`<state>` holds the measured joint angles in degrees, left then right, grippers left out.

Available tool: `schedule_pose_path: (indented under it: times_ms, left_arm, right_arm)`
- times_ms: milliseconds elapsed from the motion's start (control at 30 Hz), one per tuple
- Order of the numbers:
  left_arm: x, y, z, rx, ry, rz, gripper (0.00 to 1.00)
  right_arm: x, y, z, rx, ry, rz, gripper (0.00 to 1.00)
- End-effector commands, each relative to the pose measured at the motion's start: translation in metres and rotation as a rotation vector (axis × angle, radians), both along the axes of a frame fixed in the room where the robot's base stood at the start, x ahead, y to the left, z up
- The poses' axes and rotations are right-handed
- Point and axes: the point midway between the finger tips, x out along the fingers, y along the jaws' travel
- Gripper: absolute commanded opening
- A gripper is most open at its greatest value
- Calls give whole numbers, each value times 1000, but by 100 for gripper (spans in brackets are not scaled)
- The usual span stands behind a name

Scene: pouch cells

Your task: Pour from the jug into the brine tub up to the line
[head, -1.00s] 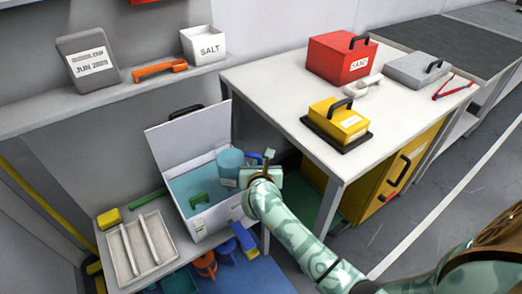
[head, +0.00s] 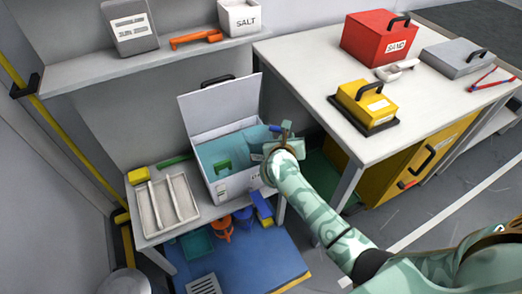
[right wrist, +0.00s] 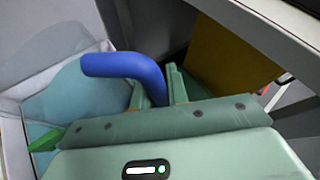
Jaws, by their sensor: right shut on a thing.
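The brine tub (head: 228,188) is a white box with its lid raised, standing on the low shelf left of the white table. Blue-green liquid shows inside it, with a green piece (head: 222,166) near the front. My right gripper (head: 284,136) is at the tub's right rim. In the right wrist view its fingers (right wrist: 160,88) are shut on the blue handle (right wrist: 122,66) of the jug. A pale blue rounded surface (right wrist: 82,100) beyond the handle looks like the jug's body. In the head view I cannot tell the jug's tilt, any stream, or the fill line. My left gripper is out of view.
A pale divided tray (head: 150,215) lies left of the tub. The white table (head: 300,65) with red and yellow boxes stands close on the right. A wall shelf (head: 90,68) runs above. Blue and orange items sit below the tub.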

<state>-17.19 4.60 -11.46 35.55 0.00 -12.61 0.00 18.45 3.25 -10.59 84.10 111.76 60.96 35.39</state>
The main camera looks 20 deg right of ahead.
Motion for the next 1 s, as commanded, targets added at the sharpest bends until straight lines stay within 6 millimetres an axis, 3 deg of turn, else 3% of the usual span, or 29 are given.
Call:
schedule_pose_path:
  times_ms: [1000]
  left_arm:
    - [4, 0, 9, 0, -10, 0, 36]
  right_arm:
    - [-1, 0, 9, -35, 26, 0, 0]
